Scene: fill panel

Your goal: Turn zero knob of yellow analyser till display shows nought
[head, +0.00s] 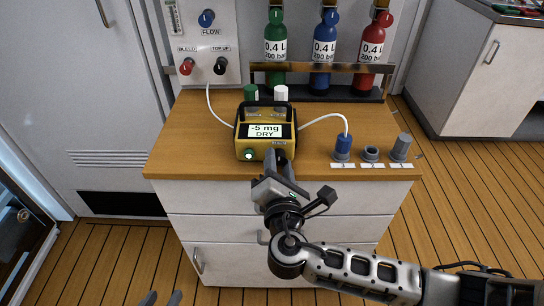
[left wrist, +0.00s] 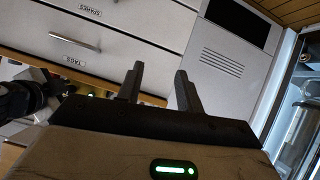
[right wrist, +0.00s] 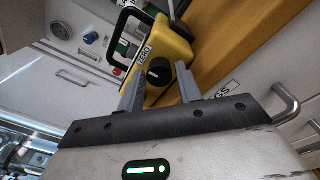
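The yellow analyser (head: 265,131) stands on the wooden top of the cabinet, and its display (head: 265,131) reads "-5 mg DRY". In the right wrist view the analyser (right wrist: 172,54) shows its black ZERO knob (right wrist: 158,72) with a white pointer mark. My right gripper (head: 279,156) is at the analyser's front and hides the knob from the head view. In the right wrist view its fingers (right wrist: 158,88) are apart, one on each side of the knob, with gaps visible. My left gripper (head: 161,298) is low at the bottom edge, open and empty (left wrist: 158,82).
Green, blue and red bottles (head: 322,52) stand behind a rail at the back. A blue-capped fitting (head: 342,147) and grey fittings (head: 400,147) stand right of the analyser. White hoses (head: 318,119) run from both sides. A FLOW panel (head: 207,40) is at back left.

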